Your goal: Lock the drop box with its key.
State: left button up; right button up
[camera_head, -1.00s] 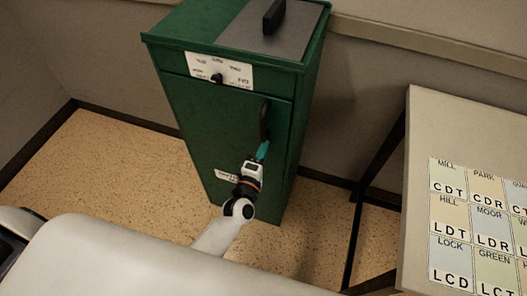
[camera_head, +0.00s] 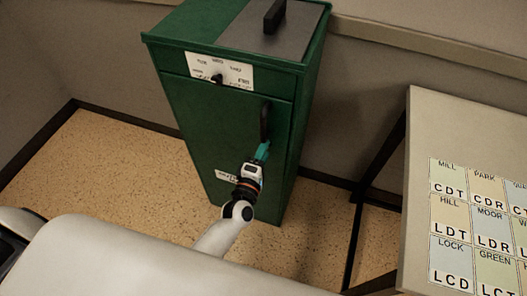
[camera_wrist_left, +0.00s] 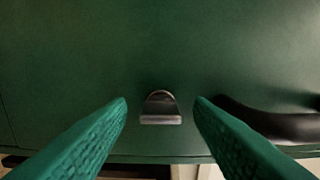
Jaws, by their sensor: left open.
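The green drop box (camera_head: 225,135) stands upright against the wall, its door facing me. A black upright door handle (camera_head: 265,120) is on the right of the door; its dark curved end (camera_wrist_left: 275,122) shows at the right in the left wrist view. My left gripper (camera_head: 263,151) is at the door just below that handle. Its teal fingers are open in the left wrist view (camera_wrist_left: 160,108). A small dark rounded metal piece (camera_wrist_left: 160,107) sticks out from the green surface between the fingertips, apart from both. I cannot tell whether it is the key. My right gripper is out of view.
A white label with a black knob (camera_head: 218,79) is above the door. A grey plate with a black handle (camera_head: 274,16) is on top of the box. A table (camera_head: 425,130) with lettered cards (camera_head: 470,225) stands at the right. The floor (camera_head: 110,160) left of the box is clear.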

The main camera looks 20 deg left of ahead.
pick_arm(q)
jog(key=s, duration=1.1)
jog(key=shift+s+a+b, duration=0.2)
jog(key=shift+s+b, duration=0.1)
jog(key=s+f+m+g+h+p, duration=0.1)
jog(key=s+f+m+g, duration=0.35)
jog(key=f, duration=0.65)
jog(key=s+f+m+g+h+p, duration=0.15)
jog(key=s+f+m+g, duration=0.35)
jog(key=f, duration=0.6)
jog(key=s+a+f+m+g+y, duration=0.1)
jog(key=s+a+f+m+g, duration=0.1)
jog(key=s, duration=0.5)
jog(key=s+a+f+m+g+y+p, duration=0.1)
jog(key=s+a+f+m+g, duration=0.2)
jog(key=s+f+m, duration=0.2)
jog(key=s+a+f+m+g+y+p, duration=0.1)
jog(key=s+a+f+m+g, duration=0.1)
jog(key=s+f, duration=0.4)
jog(key=s+a+m, duration=0.1)
jog(key=s+m, duration=0.1)
jog(key=s, duration=0.2)
jog(key=shift+a, duration=0.2)
jog(key=shift+g, duration=0.25)
